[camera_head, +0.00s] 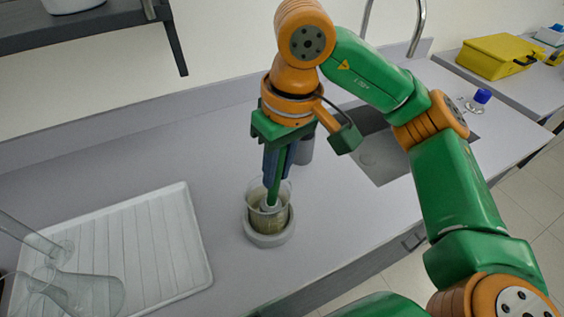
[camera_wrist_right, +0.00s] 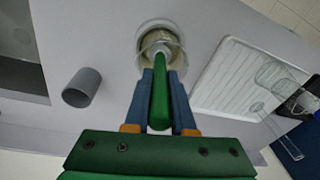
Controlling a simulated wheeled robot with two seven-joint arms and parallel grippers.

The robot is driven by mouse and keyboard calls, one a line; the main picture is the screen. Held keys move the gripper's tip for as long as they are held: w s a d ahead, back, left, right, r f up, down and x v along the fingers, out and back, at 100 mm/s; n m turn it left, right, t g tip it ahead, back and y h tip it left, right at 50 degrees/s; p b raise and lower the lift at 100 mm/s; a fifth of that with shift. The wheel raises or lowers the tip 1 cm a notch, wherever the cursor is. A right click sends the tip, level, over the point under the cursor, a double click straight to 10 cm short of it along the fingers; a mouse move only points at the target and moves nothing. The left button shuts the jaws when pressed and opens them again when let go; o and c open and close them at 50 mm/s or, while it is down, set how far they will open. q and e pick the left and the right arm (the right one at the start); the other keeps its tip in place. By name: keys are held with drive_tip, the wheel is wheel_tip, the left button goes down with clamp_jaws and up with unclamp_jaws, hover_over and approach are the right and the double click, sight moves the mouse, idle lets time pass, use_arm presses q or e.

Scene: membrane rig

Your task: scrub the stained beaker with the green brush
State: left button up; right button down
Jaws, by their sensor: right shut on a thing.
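The stained beaker (camera_head: 282,219) is clear glass with a brownish tint inside. It stands upright in a pale round holder (camera_head: 268,239) on the counter. My left gripper is not in view.
A white ribbed drying tray (camera_head: 196,262) with glassware (camera_head: 85,292) lies to the left. A grey cylinder (camera_head: 305,150) stands behind the beaker, near the sink (camera_head: 378,158). A yellow case (camera_head: 497,56) is at the far right. The counter around the holder is clear.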

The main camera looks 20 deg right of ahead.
wheel_tip(320, 180, up, 16)
drive_tip(key=p, duration=1.3)
drive_tip(key=shift+p, duration=0.4)
drive_tip(key=shift+f, duration=0.1)
